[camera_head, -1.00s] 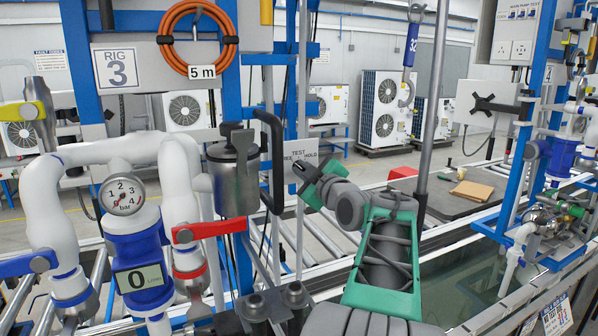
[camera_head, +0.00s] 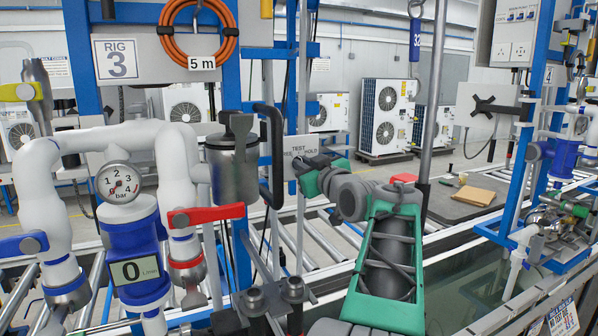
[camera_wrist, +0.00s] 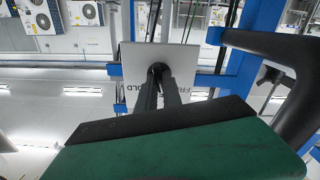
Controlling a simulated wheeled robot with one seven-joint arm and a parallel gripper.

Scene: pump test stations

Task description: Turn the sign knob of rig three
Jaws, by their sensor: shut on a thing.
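The sign plate of rig three (camera_head: 305,146), a small pale plate lettered TEST with FREE and HOLD below, is mounted on the blue frame in the head view. The plate also shows in the wrist view (camera_wrist: 186,62), with its lettering partly covered. My gripper (camera_head: 301,167) reaches the plate from the right, its dark fingers at the plate's middle. In the wrist view my gripper (camera_wrist: 158,80) has its two fingers close together on the small dark sign knob (camera_wrist: 157,69). The fingers hide most of the knob, so which word it points to cannot be told.
A black bent handle (camera_head: 273,150) stands just left of my gripper, beside a grey metal canister (camera_head: 234,172). A red lever (camera_head: 206,215), white pipes and a gauge (camera_head: 118,182) are further left. A grey pole (camera_head: 434,110) rises at right. An orange hose (camera_head: 199,40) hangs above.

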